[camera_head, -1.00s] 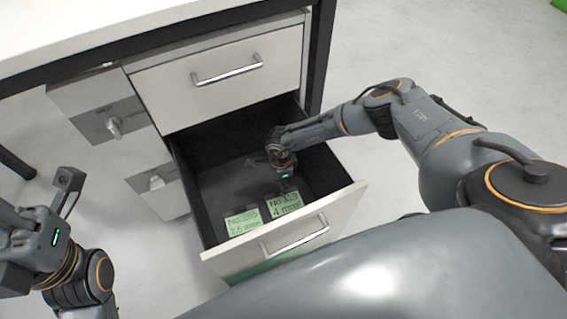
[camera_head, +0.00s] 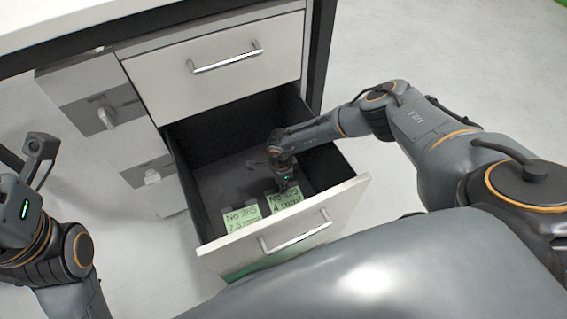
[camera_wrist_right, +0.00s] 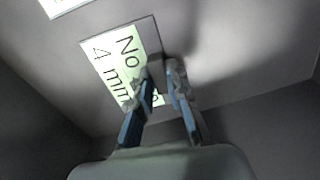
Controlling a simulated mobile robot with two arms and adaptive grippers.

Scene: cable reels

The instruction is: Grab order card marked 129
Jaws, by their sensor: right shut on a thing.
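A green order card reading "No" and "4 mm" (camera_head: 286,203) lies in the open drawer near its front panel. Its number is small and partly covered, seemingly ending in 9. My right gripper (camera_head: 284,186) reaches down into the drawer at the card's far edge. In the right wrist view, its blue-grey fingers (camera_wrist_right: 160,75) are close together at the edge of the card (camera_wrist_right: 112,62), shut on it and covering part of its number. A second green card (camera_head: 241,219) lies to the left. My left gripper body (camera_head: 18,208) is at the left edge; its fingers are out of frame.
The open drawer's front panel (camera_head: 335,206) and dark side walls enclose the right gripper closely. A closed drawer (camera_head: 215,70) with a metal handle is above it. Pale floor (camera_head: 440,60) is clear on the right.

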